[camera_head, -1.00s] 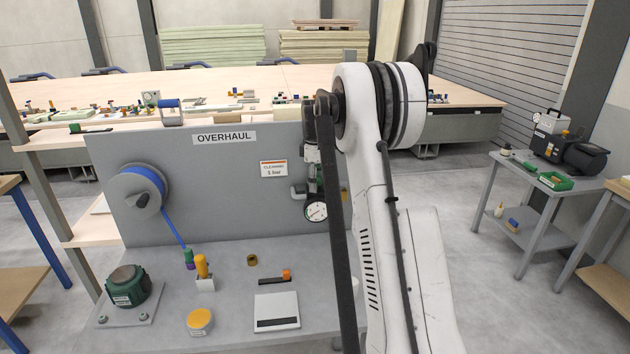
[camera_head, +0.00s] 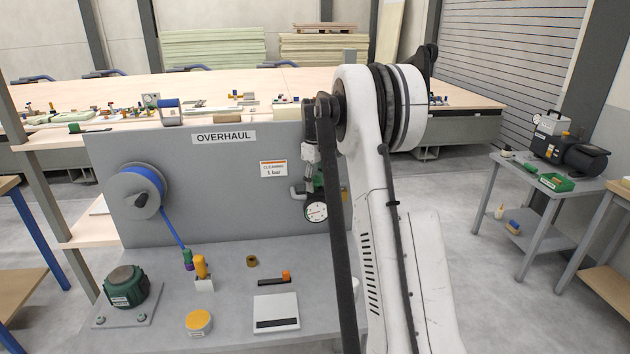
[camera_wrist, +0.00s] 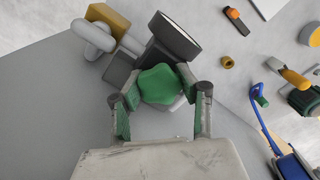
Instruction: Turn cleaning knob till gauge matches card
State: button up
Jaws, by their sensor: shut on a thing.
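The green lobed cleaning knob (camera_wrist: 160,84) shows in the wrist view. My gripper (camera_wrist: 158,91) is shut on it, with one green-padded finger on each side. The round gauge (camera_head: 316,212) faces out below the gripper in the head view; its scale is too small to read. Its dark housing (camera_wrist: 174,36) is just beyond the knob in the wrist view, face hidden. The white card (camera_head: 274,169) on the grey panel reads "CLEANING 1 bar". The knob is not clear in the head view, where my arm crosses in front.
The grey OVERHAUL panel (camera_head: 225,190) stands behind the bench. A hose reel (camera_head: 137,192) with blue hose hangs at left. A green device (camera_head: 126,286), a yellow-lidded tin (camera_head: 198,322) and a flat scale (camera_head: 276,312) occupy the bench. A pipe fitting (camera_wrist: 92,38) is close to the knob.

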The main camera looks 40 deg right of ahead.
aim_at(315, 180)
jog(key=o, duration=1.3)
jog(key=shift+c, duration=0.2)
jog(key=shift+r, duration=0.1)
jog(key=shift+r+p, duration=1.35)
jog(key=shift+r, duration=1.55)
jog(key=shift+a, duration=0.1)
